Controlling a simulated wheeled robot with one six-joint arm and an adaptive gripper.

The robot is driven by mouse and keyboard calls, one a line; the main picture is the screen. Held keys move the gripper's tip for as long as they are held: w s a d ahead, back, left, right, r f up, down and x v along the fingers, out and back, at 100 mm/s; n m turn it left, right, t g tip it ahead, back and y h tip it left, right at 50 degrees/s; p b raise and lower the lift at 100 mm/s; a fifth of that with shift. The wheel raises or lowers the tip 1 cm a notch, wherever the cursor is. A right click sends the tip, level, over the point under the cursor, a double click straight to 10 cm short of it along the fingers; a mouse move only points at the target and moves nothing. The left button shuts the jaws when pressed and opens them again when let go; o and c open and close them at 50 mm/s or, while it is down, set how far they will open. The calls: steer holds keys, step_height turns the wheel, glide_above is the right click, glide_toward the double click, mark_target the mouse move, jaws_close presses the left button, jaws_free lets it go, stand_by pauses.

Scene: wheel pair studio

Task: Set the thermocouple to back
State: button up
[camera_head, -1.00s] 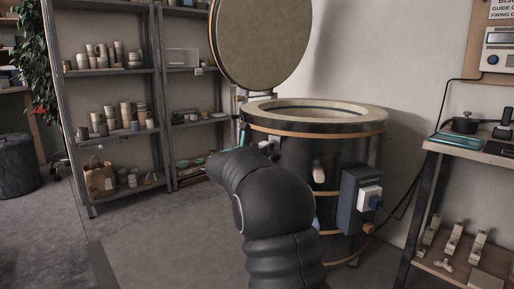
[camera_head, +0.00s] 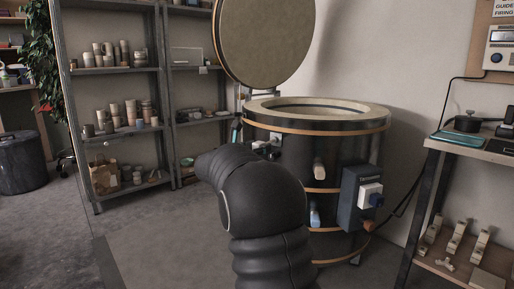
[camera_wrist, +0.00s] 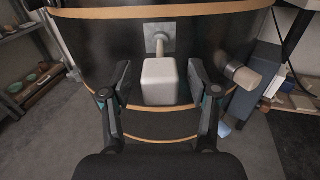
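The thermocouple, a pale box-shaped head on a short metal stem, sticks out from a square plate on the dark kiln wall. Its head (camera_wrist: 160,82) is in the middle of the wrist view. My gripper (camera_wrist: 159,88) is open, with one finger on each side of the head. A gap shows between the head and each finger, so it does not look gripped. In the head view the thermocouple's plate (camera_head: 276,138) shows near the kiln's top left; my arm partly hides that area.
The kiln (camera_head: 335,150) has its round lid (camera_head: 263,42) raised. A pale peg (camera_wrist: 242,75) sticks out right of my gripper, with a blue-grey control box (camera_head: 357,198) beyond. Shelves (camera_head: 115,70) with pottery stand left; a bench (camera_head: 480,146) stands right.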

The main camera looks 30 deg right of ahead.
steer(key=v, duration=1.2)
stand_by(0.4)
